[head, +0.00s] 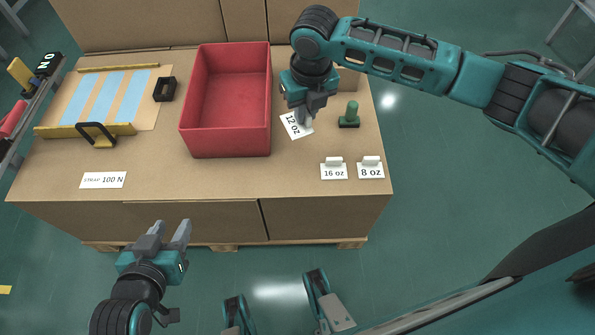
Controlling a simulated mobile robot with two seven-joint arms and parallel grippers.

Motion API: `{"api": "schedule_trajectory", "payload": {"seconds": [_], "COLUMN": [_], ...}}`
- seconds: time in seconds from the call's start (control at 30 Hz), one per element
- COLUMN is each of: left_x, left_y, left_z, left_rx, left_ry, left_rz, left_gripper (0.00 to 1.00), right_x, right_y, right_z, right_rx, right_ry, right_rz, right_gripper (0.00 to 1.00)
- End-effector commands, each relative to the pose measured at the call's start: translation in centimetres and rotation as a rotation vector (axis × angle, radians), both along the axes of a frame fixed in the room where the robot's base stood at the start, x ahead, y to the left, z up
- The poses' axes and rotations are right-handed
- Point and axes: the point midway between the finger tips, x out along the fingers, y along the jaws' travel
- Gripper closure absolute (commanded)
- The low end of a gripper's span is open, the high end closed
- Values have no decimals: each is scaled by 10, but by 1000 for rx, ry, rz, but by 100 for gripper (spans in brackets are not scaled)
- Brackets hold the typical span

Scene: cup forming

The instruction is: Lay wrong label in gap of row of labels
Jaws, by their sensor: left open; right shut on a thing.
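A white label reading "12 oz" (292,128) is held tilted in my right gripper (308,117), which is shut on it above the right part of the table, just right of the red bin. Bare table shows to the left of "16 oz". My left gripper (164,233) is open and empty in front of the table's front edge.
A red bin (226,148) stands mid-table. A green stamp-like object (349,118) stands right of the held label. The front middle is clear.

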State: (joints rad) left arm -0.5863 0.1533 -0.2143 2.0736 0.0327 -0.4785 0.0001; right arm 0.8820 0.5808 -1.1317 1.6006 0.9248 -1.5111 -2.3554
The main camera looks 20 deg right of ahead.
Motion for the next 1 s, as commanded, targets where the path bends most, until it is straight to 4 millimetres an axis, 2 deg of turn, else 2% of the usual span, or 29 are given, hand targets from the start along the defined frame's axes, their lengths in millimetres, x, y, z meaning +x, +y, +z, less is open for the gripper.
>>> {"api": "schedule_trajectory", "payload": {"seconds": [0.17,0.5,0.63,0.87,1.0], "left_x": [0,-3,-4,-4,-4], "left_y": [0,0,0,-1,-2], "left_z": [-13,-45,-52,-56,-64], "left_rx": [-1,0,0,-1,-4], "left_ry": [0,9,13,16,17], "left_rz": [-1,-1,0,-2,-2], "left_gripper": [57,57,57,57,57], "right_x": [-1,-1,-1,-1,-1], "right_y": [0,1,0,0,0], "right_z": [-37,-128,-149,-164,-186], "right_rx": [-1,-1,-2,-2,-2], "right_ry": [5,5,3,2,5], "right_rz": [16,15,14,14,14], "right_gripper": [100,100,100,100,100]}}
